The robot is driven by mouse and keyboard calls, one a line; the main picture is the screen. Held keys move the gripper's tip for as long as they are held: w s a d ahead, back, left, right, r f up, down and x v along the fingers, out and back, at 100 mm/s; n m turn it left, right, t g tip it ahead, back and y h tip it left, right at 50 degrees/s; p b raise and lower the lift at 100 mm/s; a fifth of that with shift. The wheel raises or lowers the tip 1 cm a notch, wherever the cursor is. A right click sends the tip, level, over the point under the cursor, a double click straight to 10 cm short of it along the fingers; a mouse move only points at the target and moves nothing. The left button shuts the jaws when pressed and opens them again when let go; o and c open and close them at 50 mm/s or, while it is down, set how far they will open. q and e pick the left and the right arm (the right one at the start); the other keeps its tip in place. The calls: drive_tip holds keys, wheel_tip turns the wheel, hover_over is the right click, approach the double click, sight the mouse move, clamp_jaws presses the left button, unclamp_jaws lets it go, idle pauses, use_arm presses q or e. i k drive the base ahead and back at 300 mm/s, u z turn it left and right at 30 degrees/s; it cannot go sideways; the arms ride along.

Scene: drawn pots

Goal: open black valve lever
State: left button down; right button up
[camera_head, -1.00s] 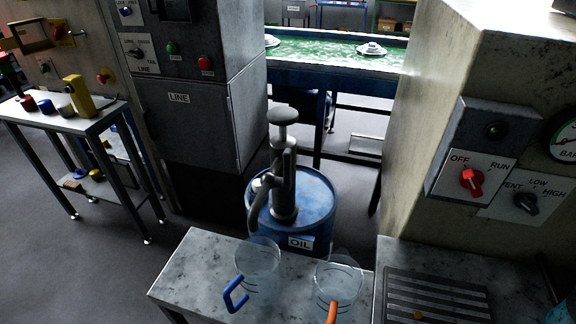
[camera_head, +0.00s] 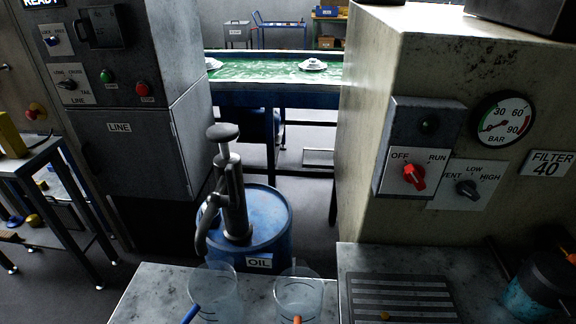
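I cannot make out a thing that is clearly a black valve lever. A black rotary knob (camera_head: 467,189) sits on a white plate marked VENT, LOW and HIGH, on the pale machine (camera_head: 375,100) at the right. A red switch (camera_head: 414,176) on the grey box left of it is marked OFF and RUN. Neither of my grippers shows in the view.
A blue OIL drum (camera_head: 272,225) with a hand pump (camera_head: 231,195) stands in the middle. Clear jugs (camera_head: 215,290) stand on a metal bench (camera_head: 142,295). A slotted grate (camera_head: 400,296) lies right of them. A pressure gauge (camera_head: 505,120) is on the machine. A green conveyor (camera_head: 265,68) runs behind.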

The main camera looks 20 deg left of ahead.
sight(232, 200)
drive_tip(key=z, duration=0.3)
drive_tip(key=k, duration=1.25)
drive_tip(key=u, duration=0.75)
drive_tip(key=i, duration=0.95)
